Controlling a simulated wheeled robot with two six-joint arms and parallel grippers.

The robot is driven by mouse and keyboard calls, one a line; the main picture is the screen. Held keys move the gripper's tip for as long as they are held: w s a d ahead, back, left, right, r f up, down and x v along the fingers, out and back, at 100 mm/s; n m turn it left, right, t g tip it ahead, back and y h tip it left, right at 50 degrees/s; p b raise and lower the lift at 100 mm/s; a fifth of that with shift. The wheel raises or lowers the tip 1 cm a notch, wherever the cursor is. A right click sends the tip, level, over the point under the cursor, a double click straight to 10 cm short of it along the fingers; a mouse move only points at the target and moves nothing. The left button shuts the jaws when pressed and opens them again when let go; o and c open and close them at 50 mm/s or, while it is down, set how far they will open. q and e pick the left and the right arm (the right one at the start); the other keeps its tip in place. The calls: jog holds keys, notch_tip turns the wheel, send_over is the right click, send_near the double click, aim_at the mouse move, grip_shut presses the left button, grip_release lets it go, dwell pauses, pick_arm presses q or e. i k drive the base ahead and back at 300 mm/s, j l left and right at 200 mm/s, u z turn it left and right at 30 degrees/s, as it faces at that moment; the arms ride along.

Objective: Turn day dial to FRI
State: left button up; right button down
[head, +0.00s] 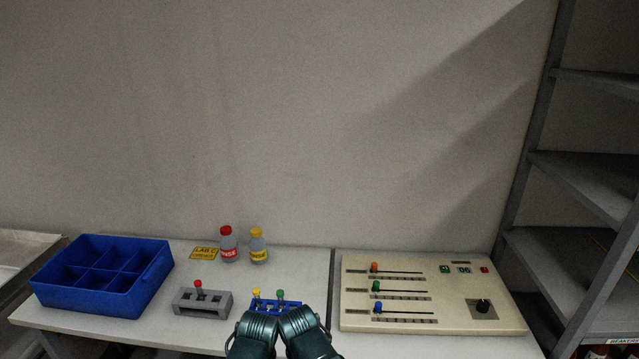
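A black dial (483,305) sits on a square dark plate at the right of a beige control panel (400,262). The markings around the dial are too small to read, so I cannot tell which day it points to. My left gripper (257,328) and my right gripper (304,325) show as dark teal shapes close together at the bottom middle. Both are left of the panel, well away from the dial. Their fingers cannot be made out.
The panel also has orange (375,267), green (376,286) and blue (377,307) sliders and a small display (464,269). A blue rack (292,304), grey rack (187,308), two bottles (228,245) and blue divided box (148,284) stand left. Shelving (590,190) rises at right.

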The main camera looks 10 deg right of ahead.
aim_at(482, 306)
jog(key=z, duration=0.5)
jog(key=l+z, duration=0.1)
jog(key=z, duration=0.35)
jog(key=i+z, duration=0.1)
jog(key=z, duration=0.4)
